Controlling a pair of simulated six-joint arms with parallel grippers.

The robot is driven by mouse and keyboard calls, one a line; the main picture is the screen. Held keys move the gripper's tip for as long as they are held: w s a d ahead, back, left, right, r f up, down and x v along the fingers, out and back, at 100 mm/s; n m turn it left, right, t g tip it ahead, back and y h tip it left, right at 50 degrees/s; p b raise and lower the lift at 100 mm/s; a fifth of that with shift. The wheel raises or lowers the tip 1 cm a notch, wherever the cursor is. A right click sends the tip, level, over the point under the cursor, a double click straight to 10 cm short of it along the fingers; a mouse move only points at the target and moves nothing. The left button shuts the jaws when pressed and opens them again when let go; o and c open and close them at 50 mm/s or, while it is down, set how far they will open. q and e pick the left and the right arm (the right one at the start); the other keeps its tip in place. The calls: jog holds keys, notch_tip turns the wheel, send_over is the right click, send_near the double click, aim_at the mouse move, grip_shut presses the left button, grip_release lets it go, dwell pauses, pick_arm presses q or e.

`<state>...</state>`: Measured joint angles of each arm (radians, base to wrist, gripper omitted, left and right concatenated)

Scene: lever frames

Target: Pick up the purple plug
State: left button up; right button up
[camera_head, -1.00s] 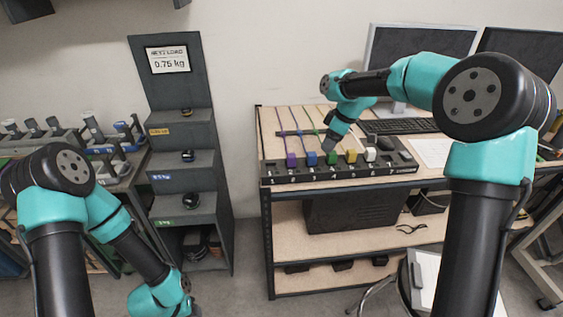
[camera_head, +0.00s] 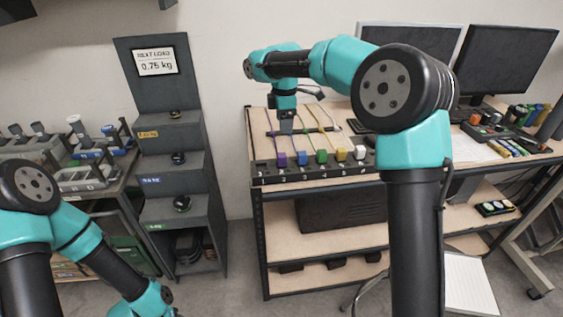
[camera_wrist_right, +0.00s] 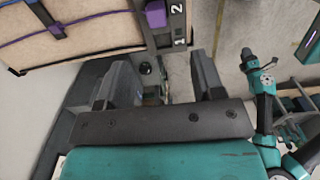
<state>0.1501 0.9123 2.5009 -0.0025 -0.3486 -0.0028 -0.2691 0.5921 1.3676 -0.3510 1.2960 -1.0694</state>
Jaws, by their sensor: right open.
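The purple plug (camera_head: 281,160) stands in the black numbered strip (camera_head: 268,180), by the number 2, at the left end of the row of plugs. In the right wrist view the purple plug (camera_wrist_right: 156,14) shows at the top edge, with a purple cable running left from it. My right gripper (camera_head: 286,126) is open and empty, above the bench behind the plug in the head view. In the wrist view its fingers (camera_wrist_right: 158,65) stand wide apart, below the plug in the picture and clear of it. My left gripper is out of view; only its arm shows at lower left.
Blue (camera_head: 301,158), green (camera_head: 321,156), yellow (camera_head: 340,155) and white (camera_head: 360,152) plugs stand right of the purple one. Cables run back from the plugs across the bench. A grey stepped stand (camera_head: 190,210) is to the left; monitors (camera_head: 500,62) stand at the back right.

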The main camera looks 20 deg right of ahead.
aim_at(282, 155)
notch_tip(282, 155, down, 10)
jog(key=shift+r, duration=0.15)
dwell(0.4)
jog(key=f, duration=0.4)
jog(key=shift+w+a, duration=0.3)
jog(key=shift+w, duration=0.1)
jog(key=shift+f, duration=0.6)
jog(key=shift+c, duration=0.3)
jog(key=c, duration=0.9)
jog(key=shift+c, duration=0.2)
